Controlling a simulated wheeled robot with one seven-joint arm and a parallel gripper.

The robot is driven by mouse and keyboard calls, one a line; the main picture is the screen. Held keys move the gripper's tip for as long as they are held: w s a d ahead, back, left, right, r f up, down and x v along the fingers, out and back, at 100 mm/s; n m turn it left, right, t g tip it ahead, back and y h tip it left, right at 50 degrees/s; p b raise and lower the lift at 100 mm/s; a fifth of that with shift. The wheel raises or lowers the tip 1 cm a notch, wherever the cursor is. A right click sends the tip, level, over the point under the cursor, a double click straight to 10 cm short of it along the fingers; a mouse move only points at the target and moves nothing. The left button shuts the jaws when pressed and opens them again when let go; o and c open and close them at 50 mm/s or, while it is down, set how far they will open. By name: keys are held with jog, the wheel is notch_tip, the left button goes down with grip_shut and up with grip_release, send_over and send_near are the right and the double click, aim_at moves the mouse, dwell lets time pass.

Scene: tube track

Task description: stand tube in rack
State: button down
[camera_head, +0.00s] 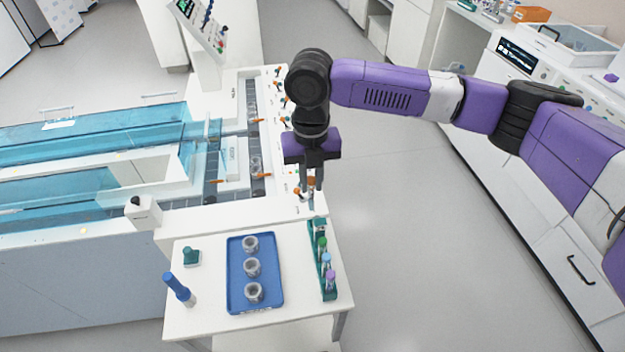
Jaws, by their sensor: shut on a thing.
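My gripper (312,184) points down above the far end of the green rack (330,294). It is shut on a small tube (311,182), with an orange-brown cap showing between the fingers. The tube looks upright. Its lower part is too small to make out, so I cannot tell whether it touches the rack. The rack stands along the right side of the small white table (205,320). It holds tubes with green (322,242), blue (326,258) and purple (330,274) caps, in the middle and near part.
A blue tray (236,300) with three round grey holders lies left of the rack. The white track machine (210,210) borders the table's far side. Open floor lies to the right.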

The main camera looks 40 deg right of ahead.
jog(key=shift+d+f, duration=0.45)
jog(key=shift+f, duration=0.1)
notch_tip(320, 180, down, 4)
jog(key=b, duration=0.4)
jog(key=shift+f, duration=0.15)
jog(key=shift+f+p, duration=0.3)
jog(key=shift+f, duration=0.05)
dwell(0.7)
jog(key=shift+f, duration=0.3)
jog(key=shift+f, duration=0.35)
jog(key=shift+f+b, duration=0.55)
jog(key=shift+f, duration=0.1)
dwell(0.5)
jog(key=c, duration=1.3)
grip_release()
